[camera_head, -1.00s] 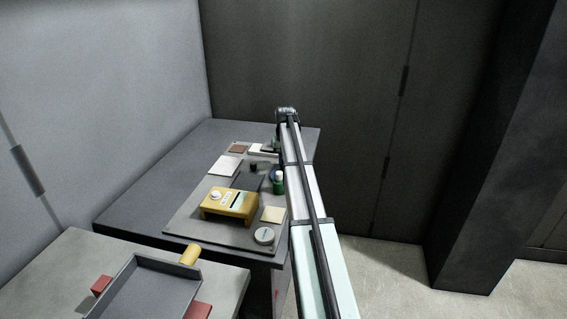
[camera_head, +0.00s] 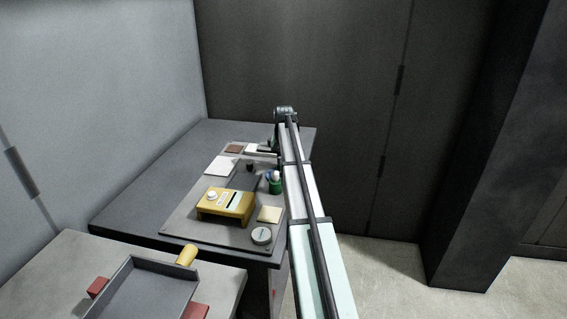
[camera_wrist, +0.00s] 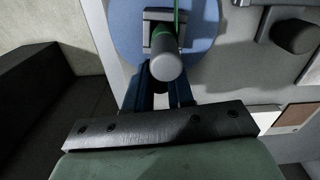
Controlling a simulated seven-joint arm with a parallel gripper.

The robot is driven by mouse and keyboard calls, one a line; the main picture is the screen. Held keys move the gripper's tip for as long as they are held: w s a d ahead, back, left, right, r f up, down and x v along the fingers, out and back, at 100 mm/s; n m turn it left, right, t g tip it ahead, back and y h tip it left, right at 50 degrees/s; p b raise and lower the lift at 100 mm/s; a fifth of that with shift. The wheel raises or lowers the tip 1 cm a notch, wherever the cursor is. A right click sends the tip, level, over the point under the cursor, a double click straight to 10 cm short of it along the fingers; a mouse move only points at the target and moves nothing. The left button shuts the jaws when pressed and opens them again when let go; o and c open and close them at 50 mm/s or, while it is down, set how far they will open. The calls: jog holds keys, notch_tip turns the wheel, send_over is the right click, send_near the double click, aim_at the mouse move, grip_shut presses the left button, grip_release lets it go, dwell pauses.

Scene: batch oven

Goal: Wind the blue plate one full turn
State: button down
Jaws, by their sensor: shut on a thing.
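The blue plate (camera_wrist: 122,28) is a round disc at the top of the wrist view. A grey cylindrical knob (camera_wrist: 168,66) stands out in front of it, and a thin green strip (camera_wrist: 177,14) shows above the knob. My gripper (camera_wrist: 165,32) is shut on the knob, with its dark fingertips around it over the plate. In the head view my arm hides most of the plate and the gripper at the far right of the bench.
In the wrist view a dark knob (camera_wrist: 294,37) is at the right. A grey tray (camera_head: 150,290) sits in front.

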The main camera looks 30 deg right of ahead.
jog(key=c, duration=1)
grip_release()
jog(key=shift+r, duration=0.1)
notch_tip(320, 180, up, 14)
jog(key=shift+f, duration=0.2)
